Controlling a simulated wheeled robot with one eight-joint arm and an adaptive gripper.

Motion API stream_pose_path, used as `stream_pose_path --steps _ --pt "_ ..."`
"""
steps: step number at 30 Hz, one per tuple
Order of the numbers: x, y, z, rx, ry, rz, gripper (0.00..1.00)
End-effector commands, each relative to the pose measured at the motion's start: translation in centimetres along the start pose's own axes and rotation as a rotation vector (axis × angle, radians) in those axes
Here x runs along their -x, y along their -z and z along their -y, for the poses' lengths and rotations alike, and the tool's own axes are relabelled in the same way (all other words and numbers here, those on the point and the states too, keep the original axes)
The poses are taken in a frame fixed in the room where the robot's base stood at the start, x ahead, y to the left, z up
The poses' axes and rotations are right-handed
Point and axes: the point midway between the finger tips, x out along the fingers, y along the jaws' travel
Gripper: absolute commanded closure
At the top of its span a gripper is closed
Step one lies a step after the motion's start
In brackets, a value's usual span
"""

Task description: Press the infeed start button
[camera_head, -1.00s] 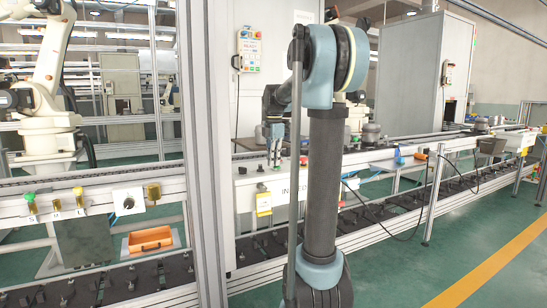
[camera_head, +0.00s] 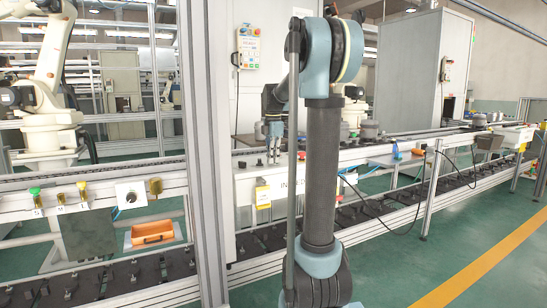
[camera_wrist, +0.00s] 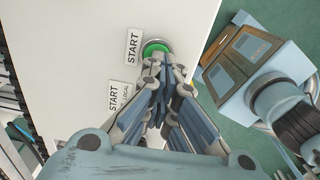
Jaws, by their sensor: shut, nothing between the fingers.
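The green start button (camera_wrist: 155,48) shows in the wrist view on a white panel (camera_wrist: 70,50), beside a START label (camera_wrist: 133,47). My gripper (camera_wrist: 163,66) is shut and empty. Its fingertips overlap the near edge of the button in the picture; I cannot tell whether they touch it. A second label, START LOCAL (camera_wrist: 118,97), lies left of the fingers, and any button beside it is hidden. In the head view my gripper (camera_head: 273,157) points down above the white infeed panel (camera_head: 290,187), whose lettering is partly hidden by my arm.
A conveyor line (camera_head: 410,140) runs behind the panel. A metal frame post (camera_head: 204,130) stands to the left of my gripper. A second control panel (camera_head: 95,195) with a green button and yellow switches is at left. An orange bin (camera_head: 152,233) lies below it. Green floor is open at right.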

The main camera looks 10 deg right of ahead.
Motion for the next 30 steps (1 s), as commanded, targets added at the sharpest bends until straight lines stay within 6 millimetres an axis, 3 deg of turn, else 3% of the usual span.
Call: stream_pose_path --steps 5,10,21,30 --pt "1.6 0.2 0.1 0.002 -0.003 0.001 1.0" --pt "5.5 0.8 1.2 0.006 -0.017 0.005 1.0" --pt "12.6 0.9 1.6 0.005 -0.021 0.007 1.0" --pt "15.3 0.9 1.7 0.005 -0.021 0.007 1.0"
